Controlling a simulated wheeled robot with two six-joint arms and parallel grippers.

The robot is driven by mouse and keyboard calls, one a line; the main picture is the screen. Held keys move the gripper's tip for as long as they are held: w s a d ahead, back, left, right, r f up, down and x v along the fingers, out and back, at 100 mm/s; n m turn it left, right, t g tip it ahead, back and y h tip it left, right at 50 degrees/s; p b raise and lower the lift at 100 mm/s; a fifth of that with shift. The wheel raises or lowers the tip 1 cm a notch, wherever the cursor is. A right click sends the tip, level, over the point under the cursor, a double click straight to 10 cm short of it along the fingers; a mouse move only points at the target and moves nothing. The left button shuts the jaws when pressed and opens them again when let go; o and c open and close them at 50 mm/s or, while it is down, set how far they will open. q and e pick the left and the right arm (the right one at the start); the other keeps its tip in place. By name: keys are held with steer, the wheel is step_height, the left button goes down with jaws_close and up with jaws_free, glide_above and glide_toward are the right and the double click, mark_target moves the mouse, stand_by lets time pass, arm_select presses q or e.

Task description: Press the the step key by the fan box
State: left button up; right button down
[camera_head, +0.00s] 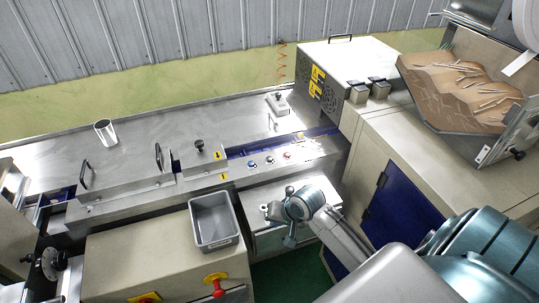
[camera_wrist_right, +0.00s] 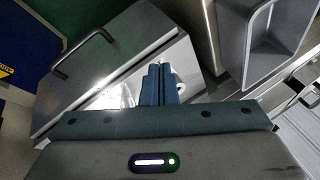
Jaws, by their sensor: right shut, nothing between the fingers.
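The fan box (camera_head: 330,85) is a pale cabinet with a round dark grille and yellow warning labels, at the upper middle right in the head view. Small buttons, one blue (camera_head: 252,163), one pale (camera_head: 270,160) and one red (camera_head: 287,155), sit in a row on the steel machine front, left of and below the fan box. I cannot read which is the step key. My right gripper (camera_head: 286,212) is below this row, apart from it. Its fingers (camera_wrist_right: 159,82) are together and empty in the right wrist view. My left gripper is not in view.
A grey bin (camera_head: 197,214) stands left of my right gripper; its wall also shows in the right wrist view (camera_wrist_right: 228,42). A steel box (camera_wrist_right: 136,38) with a black handle is ahead. Blue cabinet doors (camera_head: 402,207) stand to the right. A metal cup (camera_head: 106,132) stands far left.

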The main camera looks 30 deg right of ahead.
steer(key=w+d+r+m+t+y, duration=0.1)
steer(key=w+d+r+m, duration=0.5)
steer(key=w, duration=0.5)
steer(key=w+d+r+m+t+y, duration=0.1)
steer(key=w+d+r+m+t, duration=0.1)
steer(key=w+d+r+m, duration=0.5)
steer(key=w+r+m, duration=0.1)
steer(key=w, duration=0.3)
steer(key=shift+d, duration=0.15)
steer(key=shift+f, duration=0.15)
steer(key=b, duration=0.9)
glide_above(272, 159)
step_height(272, 159, down, 7)
steer(key=shift+f, duration=0.15)
steer(key=shift+s+d+f, duration=0.1)
steer(key=shift+f, duration=0.55)
